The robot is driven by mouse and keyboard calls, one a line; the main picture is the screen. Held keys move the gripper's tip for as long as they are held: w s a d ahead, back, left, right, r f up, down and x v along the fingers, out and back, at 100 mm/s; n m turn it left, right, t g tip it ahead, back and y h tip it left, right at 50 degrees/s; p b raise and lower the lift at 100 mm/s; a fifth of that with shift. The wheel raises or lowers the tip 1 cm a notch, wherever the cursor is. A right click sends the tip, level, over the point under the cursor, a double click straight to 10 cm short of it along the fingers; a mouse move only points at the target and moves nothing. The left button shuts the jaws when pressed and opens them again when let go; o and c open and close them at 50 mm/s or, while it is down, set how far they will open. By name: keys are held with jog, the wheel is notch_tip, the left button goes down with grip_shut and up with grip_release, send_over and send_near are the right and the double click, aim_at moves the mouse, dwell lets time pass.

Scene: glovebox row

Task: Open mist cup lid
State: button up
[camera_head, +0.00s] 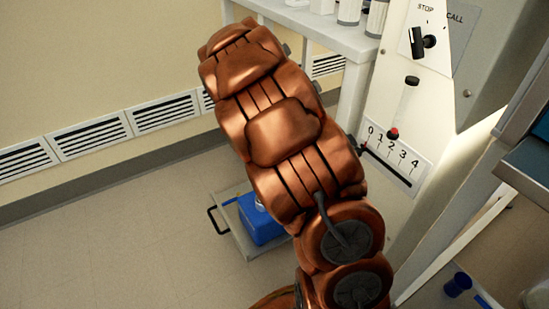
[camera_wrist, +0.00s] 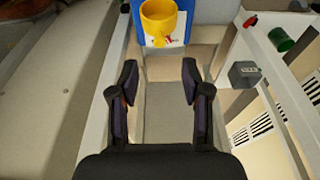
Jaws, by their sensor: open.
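In the wrist view a yellow round cup-like holder (camera_wrist: 159,20) with a side tab stands at the top, against a blue panel (camera_wrist: 197,12). A small red and white piece sits at its lower right. I cannot tell for certain that this is the mist cup, and no lid is clearly made out. My gripper (camera_wrist: 159,78) is open and empty, its two dark fingers apart below the yellow holder with a gap between. The head view shows my copper arm but not the gripper.
A grey labelled block (camera_wrist: 244,74) and a green cylinder (camera_wrist: 281,39) are to the right. In the head view, a panel with a 0–4 scale (camera_head: 395,160) stands right of my arm. A blue box (camera_head: 260,225) rests on a low tray (camera_head: 232,232). The floor at left is clear.

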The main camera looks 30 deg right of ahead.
jog(key=shift+v, duration=0.8)
jog(key=s+a+r+n+y+p, duration=0.1)
jog(key=s+a+r+n+p, duration=0.5)
jog(key=s+r+p, duration=0.5)
jog(key=s+a+r+n+g+p, duration=0.1)
jog(key=s+a+r+n+p, duration=0.5)
jog(key=s+r+p, duration=0.5)
jog(key=s+a+r+n+y+p, duration=0.1)
jog(key=s+a+r+n+p, duration=0.5)
jog(key=r, duration=1.2)
jog(key=s+a+p, duration=0.1)
jog(key=s+p, duration=0.3)
jog(key=p, duration=0.2)
jog(key=shift+s+n+g+y, duration=0.3)
jog(key=shift+s+g, duration=0.1)
jog(key=shift+c, duration=0.5)
jog(key=shift+d, duration=0.1)
